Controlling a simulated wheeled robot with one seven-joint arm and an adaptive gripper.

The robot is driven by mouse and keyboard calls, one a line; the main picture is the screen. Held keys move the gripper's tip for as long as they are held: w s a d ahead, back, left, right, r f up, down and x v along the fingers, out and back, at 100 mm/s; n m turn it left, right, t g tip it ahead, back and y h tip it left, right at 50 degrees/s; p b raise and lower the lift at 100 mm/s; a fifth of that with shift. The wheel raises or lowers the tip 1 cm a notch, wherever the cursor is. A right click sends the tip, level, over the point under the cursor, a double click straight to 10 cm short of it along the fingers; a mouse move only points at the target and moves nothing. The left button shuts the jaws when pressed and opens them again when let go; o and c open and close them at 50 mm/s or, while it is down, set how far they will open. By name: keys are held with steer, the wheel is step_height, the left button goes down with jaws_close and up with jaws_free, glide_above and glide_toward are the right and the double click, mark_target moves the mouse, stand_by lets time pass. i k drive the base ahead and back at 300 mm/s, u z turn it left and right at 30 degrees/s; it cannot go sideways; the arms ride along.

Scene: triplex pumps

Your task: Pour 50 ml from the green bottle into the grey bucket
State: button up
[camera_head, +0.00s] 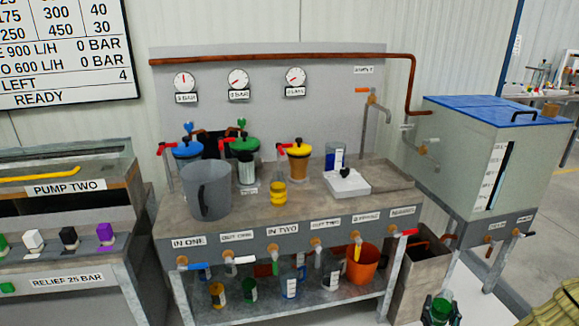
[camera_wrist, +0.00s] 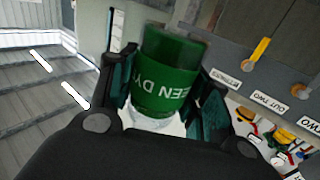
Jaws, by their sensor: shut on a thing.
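The green bottle (camera_head: 442,305) is low at the right of the head view, in front of the bench's right end. My gripper (camera_head: 438,316) is shut around it. A pale part shows below the green. The grey bucket (camera_head: 207,192) stands upright on the bench top at its left end, well to the left of my gripper. Its inside cannot be made out.
On the bench (camera_head: 225,220) are a flask of yellow liquid (camera_head: 279,190), a white scale-like box (camera_head: 347,182) and a blue-marked beaker (camera_head: 335,157). Valve handles jut from its front. An orange bucket (camera_head: 363,263) is on the lower shelf. A blue-lidded tank (camera_head: 478,150) stands right.

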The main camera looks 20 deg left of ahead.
mark_target(206, 183)
steer(key=z, duration=1.25)
steer(key=k, duration=1.35)
steer(key=u, duration=1.8)
steer(key=i, duration=0.5)
steer(key=z, duration=0.05)
